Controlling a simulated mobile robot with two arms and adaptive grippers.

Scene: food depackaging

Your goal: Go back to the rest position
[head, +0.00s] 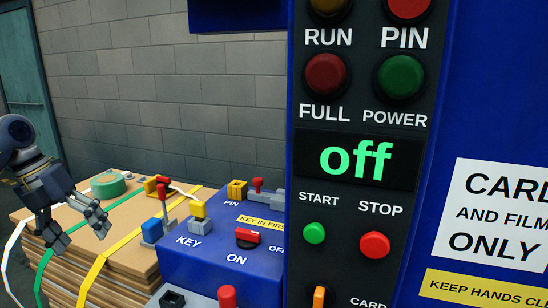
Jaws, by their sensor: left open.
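My left gripper (82,235) is at the left, open and empty, with its fingers pointing down over the stack of flat cardboard (125,258). Whether it touches the stack is hard to tell. My right gripper is not in this view. The blue machine's dark control panel (345,205) fills the middle right. Its display (356,160) reads "off" in green. Below it are a green START button (314,233) and a red STOP button (374,245).
A blue box (200,265) marked PIN, KEY, ON and "KEY IN FIRST" stands between stack and panel, with a red switch (247,237). A green tape roll (108,185) and several straps lie on the cardboard. A grey block wall (160,90) is behind.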

